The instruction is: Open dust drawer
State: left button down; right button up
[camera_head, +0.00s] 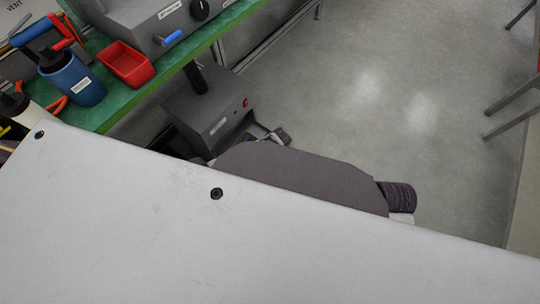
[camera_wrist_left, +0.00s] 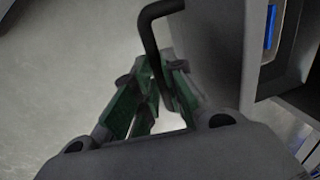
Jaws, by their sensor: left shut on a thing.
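A dark grey box unit (camera_head: 208,108) with a red button sits under the green bench in the head view. My left gripper (camera_head: 280,136) shows only in part beside its front, beyond my arm. In the left wrist view, a black bent bar handle (camera_wrist_left: 152,38) comes down between the green-padded fingers of my left gripper (camera_wrist_left: 158,92), which is shut on it. The handle stands beside a grey panel (camera_wrist_left: 215,55) on the right. I cannot tell how far the drawer is out. My right gripper is not in view.
The green bench (camera_head: 172,72) holds a red tray (camera_head: 126,64), a blue container (camera_head: 72,80) and a grey device (camera_head: 150,22) with a knob. Open floor (camera_head: 400,80) lies right of the bench. Red and dark legs (camera_head: 510,95) stand at the far right.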

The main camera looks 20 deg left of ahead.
pick_arm(q)
jog(key=c, duration=1.5)
grip_release()
jog(key=shift+r, duration=0.1)
jog(key=shift+s+d+r, duration=0.1)
jog(key=shift+d+r, duration=0.25)
jog(key=shift+r, duration=1.55)
jog(key=shift+s+d+r, duration=0.15)
jog(key=shift+d+r, duration=0.2)
jog(key=shift+r, duration=1.6)
jog(key=shift+s+d+r, duration=0.1)
jog(key=shift+d+r, duration=0.25)
jog(key=shift+r, duration=1.55)
jog(key=shift+r, duration=0.15)
